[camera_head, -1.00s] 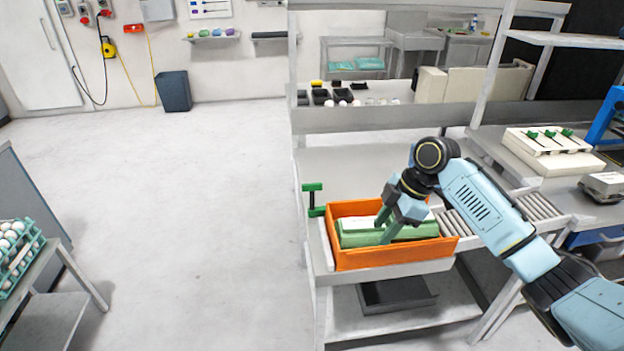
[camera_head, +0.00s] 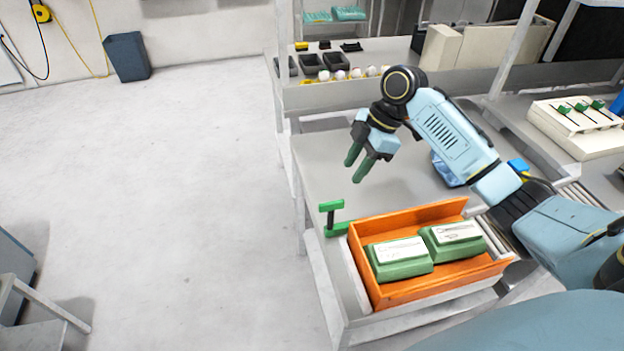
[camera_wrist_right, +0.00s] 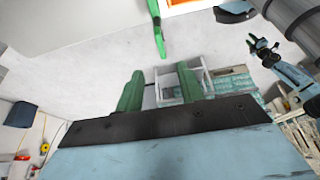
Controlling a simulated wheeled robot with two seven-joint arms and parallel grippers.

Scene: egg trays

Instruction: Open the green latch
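The green latch (camera_head: 332,217) stands upright at the left end of the orange crate (camera_head: 452,282), on the shelf's edge, with a short crossbar on top and a green foot. It also shows in the right wrist view (camera_wrist_right: 158,32) at the top. My right gripper (camera_head: 355,172) is above the shelf, behind and a little right of the latch, apart from it. Its green fingers (camera_wrist_right: 160,76) are spread with nothing between them. Part of my left arm with its gripper (camera_wrist_right: 262,48) shows small at the right of the right wrist view; its fingers are too small to judge.
Two green egg cartons (camera_head: 403,268) with white labels lie in the orange crate. Dark trays (camera_head: 312,64) and white eggs sit on the rack behind. A white box with green-topped parts (camera_head: 575,128) stands at right.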

